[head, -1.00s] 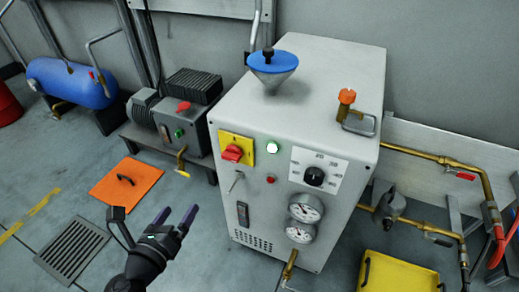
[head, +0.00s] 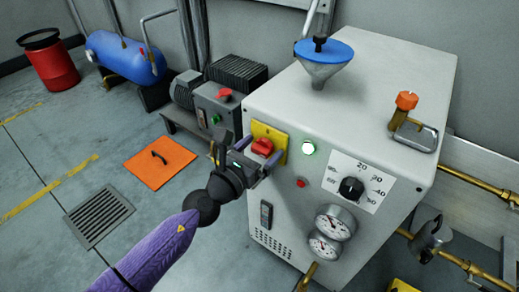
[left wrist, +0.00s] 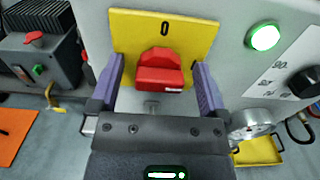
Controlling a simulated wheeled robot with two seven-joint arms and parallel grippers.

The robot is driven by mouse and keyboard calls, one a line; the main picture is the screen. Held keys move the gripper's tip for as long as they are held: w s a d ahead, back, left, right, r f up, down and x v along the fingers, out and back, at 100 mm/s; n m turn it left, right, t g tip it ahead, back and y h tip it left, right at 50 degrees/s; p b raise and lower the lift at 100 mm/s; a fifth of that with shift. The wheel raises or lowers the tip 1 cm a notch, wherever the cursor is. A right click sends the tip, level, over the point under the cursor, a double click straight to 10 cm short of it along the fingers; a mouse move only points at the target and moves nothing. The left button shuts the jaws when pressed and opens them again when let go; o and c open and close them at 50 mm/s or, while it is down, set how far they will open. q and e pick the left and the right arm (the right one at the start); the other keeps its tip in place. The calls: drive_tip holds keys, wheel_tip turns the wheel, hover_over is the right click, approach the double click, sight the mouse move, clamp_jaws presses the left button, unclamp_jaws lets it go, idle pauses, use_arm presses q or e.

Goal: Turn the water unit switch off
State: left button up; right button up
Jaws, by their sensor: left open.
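The water unit (head: 390,85) is a white cabinet in the head view. Its red rotary switch (head: 262,147) sits on a yellow plate (head: 279,136) at the front's upper left. In the left wrist view the red switch (left wrist: 160,71) is centred on the yellow plate (left wrist: 205,34), with a "0" above it. My left gripper (head: 249,157) is open just in front of the switch. Its purple fingers (left wrist: 160,84) stand on either side of the red knob, with gaps, not gripping it. A green lamp (head: 308,147) beside the plate is lit. My right gripper is not in view.
A black dial (head: 351,188), gauges (head: 335,223) and a small red button (head: 301,183) are on the same front. A grey machine (head: 213,105) stands to the left.

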use_arm(q)
drive_tip(key=shift+c, duration=1.4)
drive_tip(key=c, duration=1)
drive_tip(key=shift+n, duration=1.3)
drive_tip(key=n+p, duration=0.1)
drive_tip(key=n, duration=0.5)
drive_tip(key=shift+w+a, duration=0.1)
drive_tip(key=shift+a, duration=0.05)
drive_tip(key=n+p, duration=0.1)
drive_tip(key=n, duration=0.3)
drive_tip(key=n+p, duration=0.1)
drive_tip(key=n, duration=0.2)
drive_tip(key=shift+f, duration=0.1)
drive_tip(key=shift+f+n, duration=0.1)
drive_tip(key=shift+n, duration=0.9)
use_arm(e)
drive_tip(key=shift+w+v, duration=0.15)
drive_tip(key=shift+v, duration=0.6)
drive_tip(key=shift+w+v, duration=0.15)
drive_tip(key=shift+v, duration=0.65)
use_arm(q)
drive_tip(key=shift+n, duration=0.3)
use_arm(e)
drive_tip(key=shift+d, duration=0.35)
